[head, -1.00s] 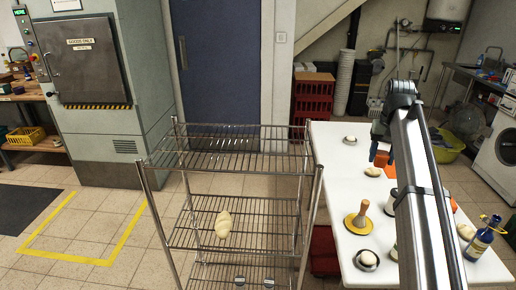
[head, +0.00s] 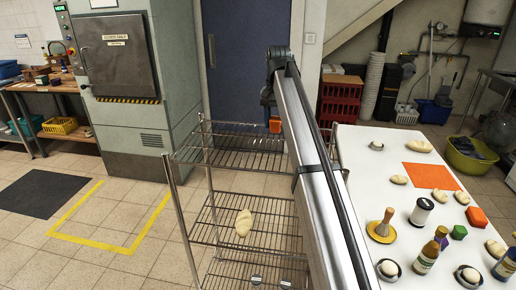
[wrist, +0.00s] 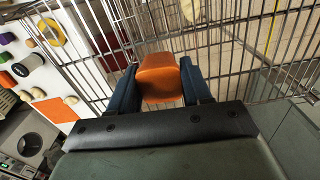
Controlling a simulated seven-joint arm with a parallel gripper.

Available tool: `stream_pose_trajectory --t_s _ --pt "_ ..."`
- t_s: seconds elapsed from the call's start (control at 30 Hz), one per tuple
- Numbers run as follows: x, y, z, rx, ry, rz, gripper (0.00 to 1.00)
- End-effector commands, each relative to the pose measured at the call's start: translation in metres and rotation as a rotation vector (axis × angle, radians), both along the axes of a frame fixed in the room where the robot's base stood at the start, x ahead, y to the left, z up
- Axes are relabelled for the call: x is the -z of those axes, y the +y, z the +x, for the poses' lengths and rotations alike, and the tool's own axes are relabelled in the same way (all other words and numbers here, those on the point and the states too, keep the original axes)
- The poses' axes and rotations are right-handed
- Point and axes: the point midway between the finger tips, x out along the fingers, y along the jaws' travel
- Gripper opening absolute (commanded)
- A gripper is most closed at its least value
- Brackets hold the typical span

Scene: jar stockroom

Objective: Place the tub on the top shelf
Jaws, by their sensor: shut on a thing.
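The tub is orange. In the head view the tub (head: 275,124) shows partly beside my arm, over the right part of the wire rack. My gripper (head: 267,98) is above the rack's top shelf (head: 228,152). In the wrist view the tub (wrist: 160,80) sits between the two dark blue fingers, which are shut on it. The wires of a shelf (wrist: 232,45) lie beyond it. I cannot tell how far the tub is above the shelf wires. My arm hides the right part of the top shelf in the head view. The visible part of the shelf is bare.
A pale twisted loaf (head: 243,222) lies on the middle shelf (head: 215,232). A white table (head: 365,170) stands right of the rack, with an orange mat (head: 430,176), bottles, dough pieces and an orange block (head: 477,217). A grey cabinet (head: 125,90) stands behind left.

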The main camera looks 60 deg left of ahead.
Motion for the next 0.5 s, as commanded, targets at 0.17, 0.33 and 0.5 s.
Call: stream_pose_trajectory --t_s 0.17,0.33,0.5 --pt "-0.01 0.05 -0.054 -0.033 0.0 0.0 0.18" --pt "-0.016 0.077 -0.091 -0.05 0.0 0.0 0.18" --pt "-0.018 0.088 -0.109 -0.056 0.0 0.0 0.18"
